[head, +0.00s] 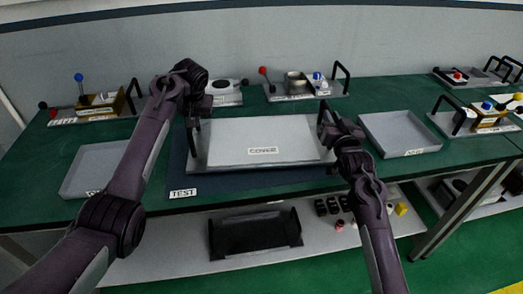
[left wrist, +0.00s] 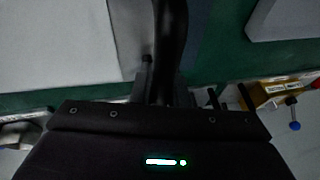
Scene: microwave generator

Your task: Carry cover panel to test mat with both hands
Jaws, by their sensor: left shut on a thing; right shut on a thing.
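The cover panel (head: 262,135) is a flat light-grey plate labelled COVER, with an upright dark handle at each side. It is over the dark test mat (head: 245,181), whose TEST label shows at the front left; I cannot tell whether it touches the mat. My left gripper (head: 193,122) is at the panel's left handle, shut on it. My right gripper (head: 326,122) is shut on the right handle. In the left wrist view, the panel (left wrist: 60,45) lies at the left and the dark handle (left wrist: 168,50) runs up from my gripper (left wrist: 160,95).
Grey trays stand at the left (head: 86,172) and right (head: 400,134) of the mat. Several small fixtures with handles and coloured knobs line the back of the green table (head: 355,174). A black tray (head: 255,233) and small parts lie on the shelf below.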

